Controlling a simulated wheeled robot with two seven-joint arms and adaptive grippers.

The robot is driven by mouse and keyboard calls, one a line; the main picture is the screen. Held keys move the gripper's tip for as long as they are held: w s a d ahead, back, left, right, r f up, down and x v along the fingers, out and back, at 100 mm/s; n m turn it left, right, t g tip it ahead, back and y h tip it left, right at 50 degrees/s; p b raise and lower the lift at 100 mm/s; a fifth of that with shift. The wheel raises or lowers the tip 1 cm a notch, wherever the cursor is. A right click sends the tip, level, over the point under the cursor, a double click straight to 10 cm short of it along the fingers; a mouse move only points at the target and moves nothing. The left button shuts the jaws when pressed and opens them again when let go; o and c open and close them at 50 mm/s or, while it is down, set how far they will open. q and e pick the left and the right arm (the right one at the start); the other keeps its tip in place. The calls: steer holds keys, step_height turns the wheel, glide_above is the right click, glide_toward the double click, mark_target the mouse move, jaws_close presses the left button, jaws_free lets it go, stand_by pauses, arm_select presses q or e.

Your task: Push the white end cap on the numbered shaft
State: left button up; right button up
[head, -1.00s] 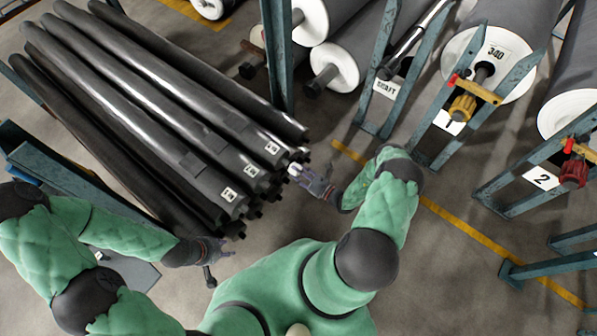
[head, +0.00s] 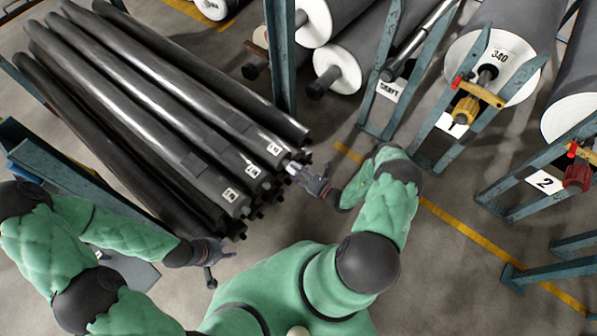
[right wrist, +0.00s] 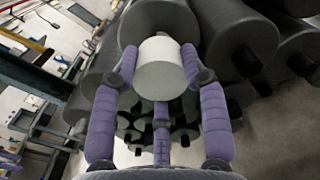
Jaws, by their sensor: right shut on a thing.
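The white end cap (right wrist: 163,68) sits between the purple fingers of my right gripper (right wrist: 158,60) in the right wrist view, and the gripper is shut on it. Behind the cap is the dark end of a shaft (right wrist: 158,20). In the head view my right gripper (head: 298,170) is at the near end of the shaft with the uppermost label (head: 274,149). The label's number is too small to read. The cap overlaps the shaft end, and I cannot tell how far it is on. My left gripper (head: 212,262) is open and empty, below the shaft stack.
Several dark shafts (head: 150,95) lie stacked at the left beside a blue-green post (head: 279,60). Large grey rolls (head: 355,60) with white ends stand behind. Racks with a sign "2" (head: 544,182) are at the right.

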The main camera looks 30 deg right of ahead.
steer(key=shift+b+x, duration=0.4)
steer(key=shift+x, duration=1)
steer(key=o, duration=1)
steer(key=shift+s, duration=0.15)
steer(key=v, duration=1.1)
steer(key=shift+s+d, duration=0.2)
steer(key=shift+s, duration=0.15)
